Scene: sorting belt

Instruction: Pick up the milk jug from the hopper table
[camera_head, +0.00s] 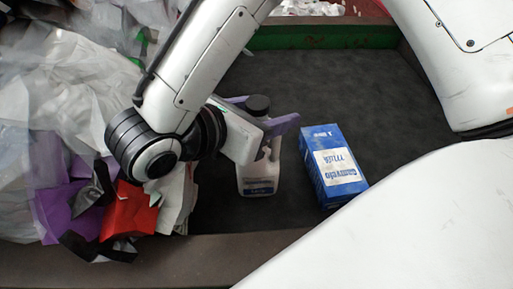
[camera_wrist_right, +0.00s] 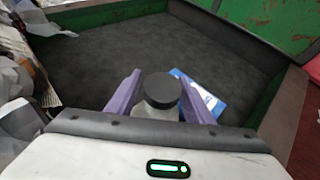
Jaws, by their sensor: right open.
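The milk jug (camera_head: 258,180), a pale bottle with a dark cap and a blue-and-white label low on its front, stands upright on the dark hopper table (camera_head: 370,85). My right gripper (camera_head: 273,108) is open at its upper part, with purple fingers on either side of it. In the right wrist view the black cap (camera_wrist_right: 162,90) shows between the two spread fingers (camera_wrist_right: 160,75), with part of the pale body below it. I cannot tell whether either finger touches the jug. The gripper body hides part of the jug in the head view. My left gripper is not in view.
Crumpled bags and scraps (camera_head: 70,120) heap at left. A green wall (camera_head: 320,37) bounds the table's far side.

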